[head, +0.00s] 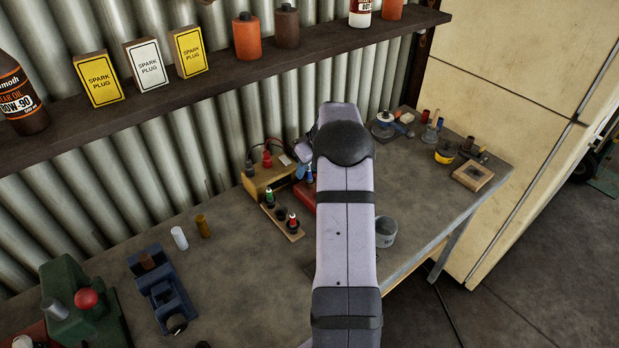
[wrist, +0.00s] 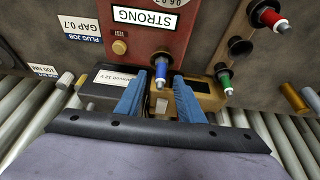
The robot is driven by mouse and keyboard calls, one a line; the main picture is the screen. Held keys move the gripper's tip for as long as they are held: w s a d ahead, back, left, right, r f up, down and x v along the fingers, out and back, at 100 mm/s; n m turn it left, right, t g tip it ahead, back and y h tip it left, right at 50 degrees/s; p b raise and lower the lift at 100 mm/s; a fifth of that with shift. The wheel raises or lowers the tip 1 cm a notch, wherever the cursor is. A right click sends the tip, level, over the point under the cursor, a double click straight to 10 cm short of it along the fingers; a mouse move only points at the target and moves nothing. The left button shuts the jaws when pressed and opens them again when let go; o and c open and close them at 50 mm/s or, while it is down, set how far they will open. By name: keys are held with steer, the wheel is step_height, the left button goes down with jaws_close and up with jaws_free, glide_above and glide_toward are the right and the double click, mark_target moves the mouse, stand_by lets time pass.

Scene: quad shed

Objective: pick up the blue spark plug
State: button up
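The blue spark plug (wrist: 161,70) shows in the wrist view with a blue band and a pale metal end. It is in front of the red tester's lower edge, between the two blue fingers of my gripper (wrist: 159,80). The fingers are apart, with a visible gap on each side of the plug. I cannot tell what the plug rests in. In the head view a bit of blue (head: 309,172) shows beside my arm, which hides most of the gripper. A green plug (wrist: 225,80) and a red plug (wrist: 270,18) stand to the right in the wrist view.
The red tester (wrist: 190,20) and a 12 V battery box (wrist: 105,84) are close to the fingers. The wooden plug rack (head: 296,236) lies beside my arm on the bench. A grey cup (head: 386,232) stands right of the arm. The shelf (head: 130,108) runs above the bench.

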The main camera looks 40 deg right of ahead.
mark_target(309, 167)
jaws_close()
steer(key=shift+r, duration=0.1)
step_height(309, 167, up, 9)
steer(key=b, duration=0.3)
steer(key=shift+r, duration=0.45)
